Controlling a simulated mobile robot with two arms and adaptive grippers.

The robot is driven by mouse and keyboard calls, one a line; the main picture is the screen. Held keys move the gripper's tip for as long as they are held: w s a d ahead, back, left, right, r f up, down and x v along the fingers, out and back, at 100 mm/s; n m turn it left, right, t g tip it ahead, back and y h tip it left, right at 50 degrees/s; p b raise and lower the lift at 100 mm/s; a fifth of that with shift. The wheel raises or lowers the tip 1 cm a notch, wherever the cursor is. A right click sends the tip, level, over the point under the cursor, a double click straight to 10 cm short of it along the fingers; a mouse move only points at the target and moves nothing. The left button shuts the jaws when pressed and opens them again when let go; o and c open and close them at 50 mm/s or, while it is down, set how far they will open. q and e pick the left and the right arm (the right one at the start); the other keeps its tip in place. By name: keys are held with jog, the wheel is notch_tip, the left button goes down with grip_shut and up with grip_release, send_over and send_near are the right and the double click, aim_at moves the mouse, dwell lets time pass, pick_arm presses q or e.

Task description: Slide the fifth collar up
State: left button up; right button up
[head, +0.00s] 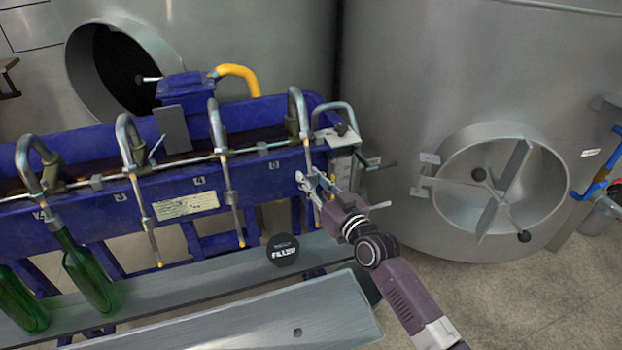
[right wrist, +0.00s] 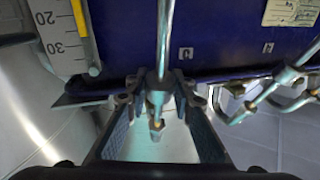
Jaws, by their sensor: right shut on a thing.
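The fifth filling spout (head: 306,135) is the rightmost on the blue filler, beside the last number plate. My right gripper (head: 314,187) is at its lower tube. In the right wrist view the tube hangs down between the fingers, and the grey collar (right wrist: 160,84) on it sits between the fingertips (right wrist: 160,92). The gripper is shut on this collar. The brass and grey spout tip (right wrist: 156,125) shows below the collar. In the head view the gripper hides the collar. My left gripper is in neither view.
The fourth spout (head: 229,175) hangs to the left. Two green bottles (head: 88,272) stand on the grey rail (head: 190,287) at the left; a black "FILLER" disc (head: 283,251) is near its right part. A ruler plate (right wrist: 58,35) is close beside the gripper. A steel tank (head: 440,90) stands right.

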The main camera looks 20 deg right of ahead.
aim_at(307, 152)
grip_shut()
jog(key=shift+r, duration=0.1)
jog(key=w+r+p, duration=0.1)
jog(key=r, duration=0.1)
jog(key=w+r+p, duration=0.1)
jog(key=r+p, duration=0.1)
jog(key=w+r+p, duration=0.1)
jog(key=r, duration=0.1)
jog(key=shift+r, duration=0.25)
jog(key=shift+w+r, duration=0.1)
jog(key=shift+r, duration=0.1)
jog(key=o, duration=0.8)
grip_release()
jog(key=shift+c, duration=0.2)
jog(key=shift+o, duration=0.9)
jog(key=shift+f, duration=0.1)
